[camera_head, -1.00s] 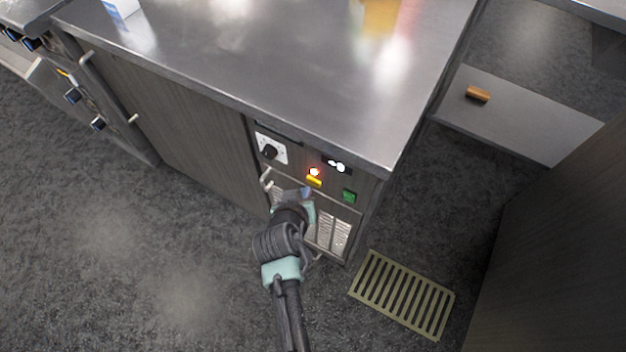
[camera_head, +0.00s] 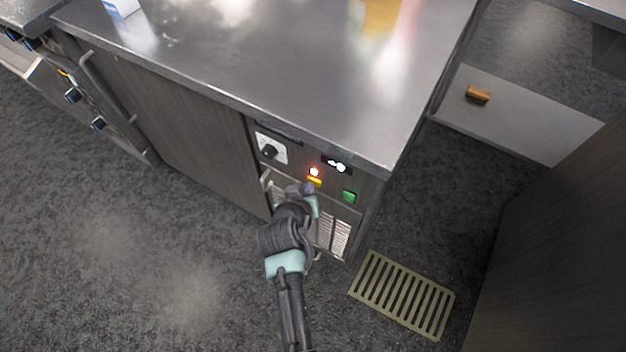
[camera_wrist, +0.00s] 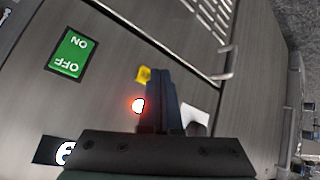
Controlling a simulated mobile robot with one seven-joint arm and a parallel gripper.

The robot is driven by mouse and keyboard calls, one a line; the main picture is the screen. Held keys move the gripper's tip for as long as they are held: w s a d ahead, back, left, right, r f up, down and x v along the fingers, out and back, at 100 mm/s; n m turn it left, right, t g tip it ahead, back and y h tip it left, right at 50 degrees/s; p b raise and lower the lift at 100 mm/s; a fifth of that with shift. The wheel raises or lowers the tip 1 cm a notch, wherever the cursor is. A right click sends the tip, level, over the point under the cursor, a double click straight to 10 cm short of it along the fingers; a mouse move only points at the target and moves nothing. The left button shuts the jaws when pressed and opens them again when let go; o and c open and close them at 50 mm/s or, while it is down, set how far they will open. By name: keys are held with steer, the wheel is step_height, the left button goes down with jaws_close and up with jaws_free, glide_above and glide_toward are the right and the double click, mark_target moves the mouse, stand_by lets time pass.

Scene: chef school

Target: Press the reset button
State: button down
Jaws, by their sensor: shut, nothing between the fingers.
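A small yellow button (camera_head: 314,181) sits on the cabinet's front panel, just below a glowing red light (camera_head: 314,171). No lettering is readable on the yellow button. In the wrist view, the yellow button (camera_wrist: 143,74) shows beside the tips of my gripper (camera_wrist: 157,70), with the red light (camera_wrist: 138,105) near it. My gripper (camera_head: 307,188) is shut and empty, close in front of the panel at the yellow button's lower left. I cannot tell whether the fingertips touch the panel or the button.
A green ON/OFF switch (camera_head: 349,196) is right of the yellow button. A black knob on a white plate (camera_head: 270,150) is up left, and a small display (camera_head: 336,164) up right. A vent grille (camera_head: 334,235) lies below. The steel countertop (camera_head: 260,70) overhangs the panel.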

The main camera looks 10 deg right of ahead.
steer(key=shift+w+d, duration=0.1)
steer(key=shift+w, duration=0.05)
stand_by(0.5)
steer(key=shift+s+a+p, duration=0.3)
steer(key=shift+s+a, duration=0.2)
steer(key=shift+s, duration=0.2)
steer(key=s+a, duration=0.1)
steer(key=s, duration=0.1)
steer(key=s+a+p, duration=0.1)
steer(key=s+a, duration=0.1)
stand_by(0.3)
stand_by(0.8)
